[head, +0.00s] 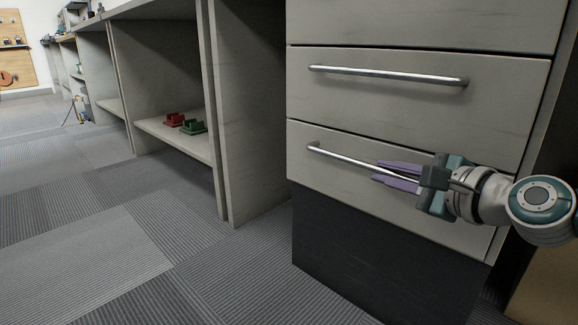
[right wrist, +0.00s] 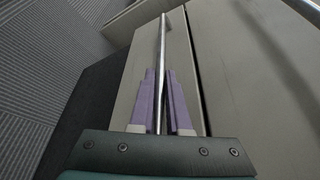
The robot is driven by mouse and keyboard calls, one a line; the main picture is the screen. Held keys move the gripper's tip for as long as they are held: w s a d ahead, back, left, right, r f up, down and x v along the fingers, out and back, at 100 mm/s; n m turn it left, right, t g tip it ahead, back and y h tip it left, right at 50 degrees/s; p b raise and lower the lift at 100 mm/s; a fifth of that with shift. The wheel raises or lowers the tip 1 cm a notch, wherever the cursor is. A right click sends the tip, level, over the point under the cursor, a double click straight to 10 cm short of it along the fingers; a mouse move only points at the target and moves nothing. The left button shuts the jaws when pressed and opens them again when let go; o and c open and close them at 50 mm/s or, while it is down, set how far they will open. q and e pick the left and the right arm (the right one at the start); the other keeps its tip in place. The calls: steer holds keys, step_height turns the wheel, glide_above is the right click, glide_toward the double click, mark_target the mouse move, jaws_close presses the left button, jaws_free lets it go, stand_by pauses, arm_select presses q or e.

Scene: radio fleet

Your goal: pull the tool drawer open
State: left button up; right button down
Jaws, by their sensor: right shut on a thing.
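The cabinet has a pale lower drawer (head: 305,170) with a long metal bar handle (head: 335,156). Its front looks about flush with the drawer above. My right gripper (head: 376,170) comes in from the right with its purple fingers one above and one below the bar. In the right wrist view, the same gripper (right wrist: 160,76) has its fingers on either side of the handle (right wrist: 162,42), shut on it. The fingers hide the right part of the handle in the head view. My left gripper is not in view.
An upper drawer (head: 420,110) with its own bar handle (head: 390,75) sits directly above. A dark plinth (head: 370,255) is below. Open shelving to the left holds a red item (head: 174,119) and a green item (head: 192,127). The carpet floor (head: 190,270) in front is clear.

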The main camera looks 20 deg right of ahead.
steer(key=shift+s+a+r+p, duration=0.15)
steer(key=shift+a+p, duration=0.2)
steer(key=shift+p, duration=0.2)
steer(key=s+a+p, duration=0.4)
steer(key=s+a, duration=0.1)
steer(key=a, duration=0.7)
steer(key=s+a+p, duration=0.5)
steer(key=a, duration=0.8)
steer(key=shift+s+a+p, duration=0.25)
steer(key=shift+p, duration=0.05)
steer(key=c, duration=0.9)
jaws_free()
